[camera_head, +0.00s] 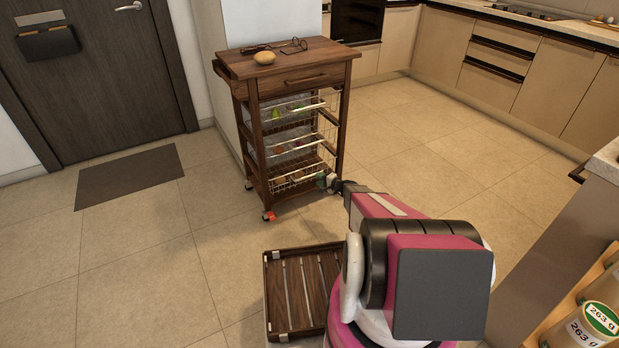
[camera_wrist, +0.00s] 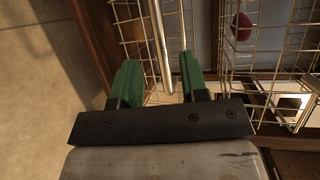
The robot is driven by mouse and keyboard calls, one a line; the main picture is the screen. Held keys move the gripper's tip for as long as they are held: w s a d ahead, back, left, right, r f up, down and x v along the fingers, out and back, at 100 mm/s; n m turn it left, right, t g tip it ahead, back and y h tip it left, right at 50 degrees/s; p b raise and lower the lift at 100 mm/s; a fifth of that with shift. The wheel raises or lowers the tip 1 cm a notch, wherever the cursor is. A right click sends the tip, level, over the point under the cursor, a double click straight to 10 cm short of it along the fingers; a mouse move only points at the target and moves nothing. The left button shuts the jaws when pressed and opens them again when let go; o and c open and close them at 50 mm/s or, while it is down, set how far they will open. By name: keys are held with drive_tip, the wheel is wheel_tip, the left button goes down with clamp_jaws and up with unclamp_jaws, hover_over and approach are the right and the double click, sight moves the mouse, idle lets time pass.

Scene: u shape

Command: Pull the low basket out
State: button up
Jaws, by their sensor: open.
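The low basket (camera_head: 296,182) is the bottom wire basket of a dark wooden kitchen cart, with a pale front bar. My gripper (camera_head: 327,181) is at the right end of this basket's front, partly hidden by my own arm. In the wrist view my gripper (camera_wrist: 160,80) has its two green fingers apart, with nothing clamped. Metal bars (camera_wrist: 160,40) run into the gap between the fingers, with wire mesh around them. I cannot tell whether the fingers touch the bars.
The cart (camera_head: 300,52) has upper baskets (camera_head: 292,112) with food inside, and a potato-like item (camera_head: 264,57) and glasses (camera_head: 294,45) on top. A slatted wooden tray (camera_head: 275,320) is low beside my arm. Floor left of the cart is clear up to a mat (camera_head: 130,177).

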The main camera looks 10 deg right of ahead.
sight(310, 176)
drive_tip(key=x, duration=0.7)
clamp_jaws()
